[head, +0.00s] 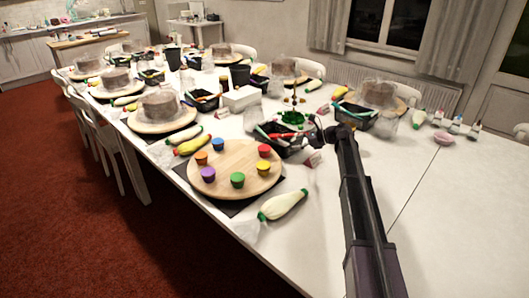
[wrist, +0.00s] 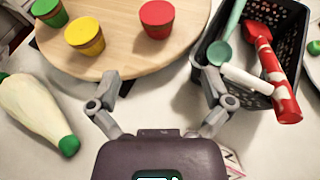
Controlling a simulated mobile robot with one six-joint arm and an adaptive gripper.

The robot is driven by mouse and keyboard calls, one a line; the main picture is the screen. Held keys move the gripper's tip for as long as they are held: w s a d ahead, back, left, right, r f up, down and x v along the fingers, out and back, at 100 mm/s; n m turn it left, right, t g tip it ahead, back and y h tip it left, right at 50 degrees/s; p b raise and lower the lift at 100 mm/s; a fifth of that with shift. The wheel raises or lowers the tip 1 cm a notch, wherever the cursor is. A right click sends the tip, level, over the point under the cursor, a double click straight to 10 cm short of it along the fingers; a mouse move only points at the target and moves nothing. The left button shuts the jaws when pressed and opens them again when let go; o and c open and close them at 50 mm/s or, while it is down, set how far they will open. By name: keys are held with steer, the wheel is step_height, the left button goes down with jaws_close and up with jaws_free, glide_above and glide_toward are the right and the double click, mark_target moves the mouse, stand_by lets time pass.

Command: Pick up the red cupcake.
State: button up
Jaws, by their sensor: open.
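The red cupcake (head: 264,150) stands upright near the right edge of the round wooden turntable (head: 232,182). In the wrist view the red cupcake (wrist: 157,18) is near the top, ahead of and a little left of my gripper (wrist: 158,82). My gripper is open and empty, with its fingers spread over the table beside the turntable's edge, apart from the cupcake. The turntable also holds a yellow cupcake (head: 263,168), a green one (head: 238,180), a purple one (head: 208,174), an orange one (head: 202,158) and a blue one (head: 218,144).
A black basket (wrist: 209,47) with a teal spoon and a red tool stands right of the turntable, close to my right finger. A white piping bag (wrist: 35,108) with a green cap lies at left. Bare white table (head: 410,185) lies to the right.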

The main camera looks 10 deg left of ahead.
mark_target(269, 148)
steer(key=b+x, duration=0.3)
steer(key=x, duration=0.5)
steer(key=shift+d+f, duration=0.1)
steer(key=shift+w+a, duration=0.1)
steer(key=shift+a, duration=0.3)
steer(key=shift+b+x, duration=1.05)
steer(key=shift+x, duration=1.6)
steer(key=c, duration=1)
